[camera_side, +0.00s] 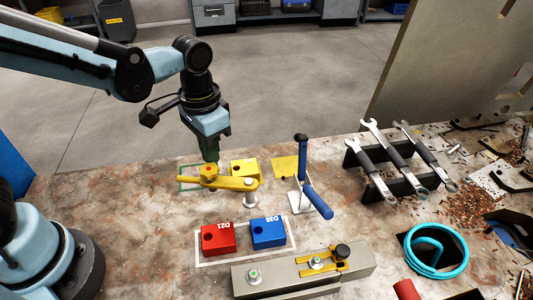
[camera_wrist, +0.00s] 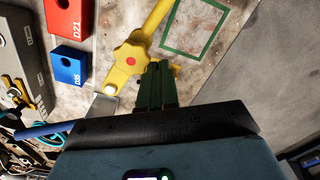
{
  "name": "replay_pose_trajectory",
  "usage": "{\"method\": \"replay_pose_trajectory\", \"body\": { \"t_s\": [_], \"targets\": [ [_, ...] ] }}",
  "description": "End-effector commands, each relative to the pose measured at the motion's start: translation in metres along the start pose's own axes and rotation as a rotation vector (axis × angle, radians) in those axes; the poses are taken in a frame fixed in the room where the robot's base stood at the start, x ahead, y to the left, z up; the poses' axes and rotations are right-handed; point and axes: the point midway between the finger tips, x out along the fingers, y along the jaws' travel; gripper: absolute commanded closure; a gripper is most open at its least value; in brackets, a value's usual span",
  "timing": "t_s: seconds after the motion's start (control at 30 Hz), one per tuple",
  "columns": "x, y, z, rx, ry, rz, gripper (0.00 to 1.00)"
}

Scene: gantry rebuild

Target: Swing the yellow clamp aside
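The yellow clamp (camera_side: 230,183) is a flat arm on a silver post at its right end. My gripper (camera_side: 211,155), with dark green fingers, points down close above the knob end. In the wrist view its fingers (camera_wrist: 158,78) lie side by side with no gap visible and nothing seen between them. I cannot tell whether they touch the clamp.
A yellow block (camera_side: 243,168) stands behind the clamp. A red block (camera_side: 218,239) and a blue block (camera_side: 268,233) stand in front. A blue-handled toggle clamp (camera_side: 316,200) stands to the right, with wrenches (camera_side: 376,175) on a rack beyond. A green outlined square (camera_wrist: 196,28) is empty.

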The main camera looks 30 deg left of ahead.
Motion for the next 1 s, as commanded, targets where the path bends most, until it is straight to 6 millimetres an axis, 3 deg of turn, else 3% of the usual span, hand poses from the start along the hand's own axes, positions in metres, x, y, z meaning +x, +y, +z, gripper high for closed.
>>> {"method": "replay_pose_trajectory", "body": {
  "t_s": [0.27, 1.0],
  "targets": [
    [0.0, 0.004, 0.011, 0.002, -0.001, -0.001, 1.0],
    [0.0, 0.008, 0.016, -0.001, 0.0, 0.0, 1.0]
  ]
}}
